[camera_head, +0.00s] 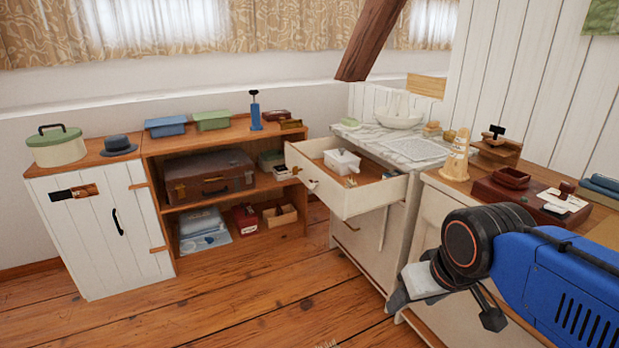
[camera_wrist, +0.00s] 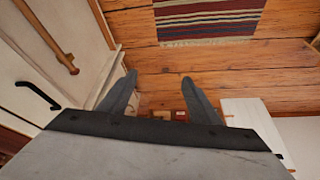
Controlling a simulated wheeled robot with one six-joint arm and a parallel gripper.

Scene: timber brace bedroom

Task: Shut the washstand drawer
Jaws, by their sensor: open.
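The washstand (camera_head: 398,215) has a marble top and pale sides. Its upper drawer (camera_head: 365,200) is pulled well out, with its front facing left and a small knob (camera_head: 312,185) on it. A white lidded box (camera_head: 342,161) and a few small items lie inside the drawer. My gripper (camera_head: 397,300) is low at the right, in front of the neighbouring cabinet and apart from the drawer. In the wrist view its two grey fingers (camera_wrist: 158,80) are spread, with nothing between them. I cannot identify the drawer in the wrist view.
A white cupboard (camera_head: 97,235) and a wooden shelf unit (camera_head: 225,140) stand along the back wall. The pale cabinet (camera_head: 430,225) beside the washstand holds several things on top. The plank floor (camera_head: 260,300) is clear. A striped rug (camera_wrist: 208,20) lies on it.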

